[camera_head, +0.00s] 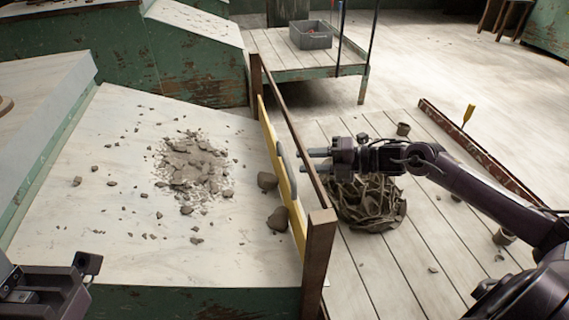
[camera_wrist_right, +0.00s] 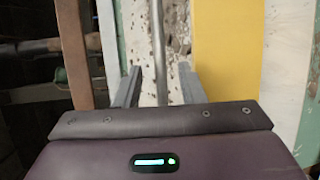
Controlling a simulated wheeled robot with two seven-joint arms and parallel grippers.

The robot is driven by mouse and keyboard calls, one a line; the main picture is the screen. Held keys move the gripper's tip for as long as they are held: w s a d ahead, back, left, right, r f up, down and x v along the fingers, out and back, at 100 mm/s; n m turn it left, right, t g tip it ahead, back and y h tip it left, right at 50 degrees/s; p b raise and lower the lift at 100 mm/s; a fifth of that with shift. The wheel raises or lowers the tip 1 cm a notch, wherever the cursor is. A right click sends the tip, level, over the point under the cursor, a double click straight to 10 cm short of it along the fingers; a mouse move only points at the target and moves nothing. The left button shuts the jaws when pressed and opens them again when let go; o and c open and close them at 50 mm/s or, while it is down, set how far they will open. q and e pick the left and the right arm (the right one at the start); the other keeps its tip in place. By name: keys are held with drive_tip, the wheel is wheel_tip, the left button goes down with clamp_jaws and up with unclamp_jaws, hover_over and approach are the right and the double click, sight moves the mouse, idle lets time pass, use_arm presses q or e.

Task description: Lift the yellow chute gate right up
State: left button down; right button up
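The yellow chute gate (camera_head: 270,130) stands as a long low panel along the right edge of the pale sloping board, below a brown wooden rail. A grey bar handle (camera_head: 286,168) is on its face. My right gripper (camera_head: 308,160) reaches in from the right at the rail, close to the handle. In the right wrist view the gripper (camera_wrist_right: 160,78) is open, and the grey handle (camera_wrist_right: 157,40) shows between its fingers, with no visible grip. The yellow gate (camera_wrist_right: 226,50) is right of the fingers there. My left gripper (camera_head: 50,288) is at the lower left, its fingers unclear.
Clay trimmings (camera_head: 192,165) lie heaped on the board (camera_head: 110,240), with two larger lumps (camera_head: 277,218) by the gate. A brown post (camera_head: 318,255) stands at the gate's near end. A dark tangled heap (camera_head: 370,205) lies on the planks beneath my right arm. A grey bin (camera_head: 311,36) stands behind.

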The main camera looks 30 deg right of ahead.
sight(287, 159)
drive_tip(key=shift+b+x, duration=0.75)
drive_tip(key=shift+x, duration=2.2)
drive_tip(key=shift+d, duration=0.1)
clamp_jaws()
